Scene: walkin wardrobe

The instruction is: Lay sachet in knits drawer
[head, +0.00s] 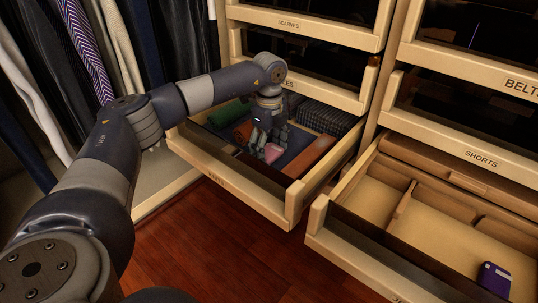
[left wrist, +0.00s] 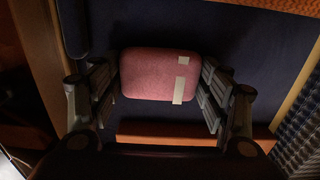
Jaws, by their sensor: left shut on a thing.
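The pink sachet (head: 273,152) is in my left gripper (head: 262,143), inside the open drawer. In the left wrist view the sachet (left wrist: 150,75) is a rounded pink pad with pale patches, held between the finger pads on both sides. It is over dark blue cloth; I cannot tell whether it touches the cloth. The open drawer (head: 240,194) is light wood, with a label on its front too small to read surely. It holds green, rust, orange and dark checked folded pieces. My right gripper is not in view.
A second open drawer (head: 345,247) stands to the right, with compartments and a purple item (head: 494,279) inside. Closed drawers labelled scarves (head: 290,24), shorts (head: 478,158) and belts are above. Hanging clothes (head: 85,45) fill the left. The wood floor (head: 205,240) is clear.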

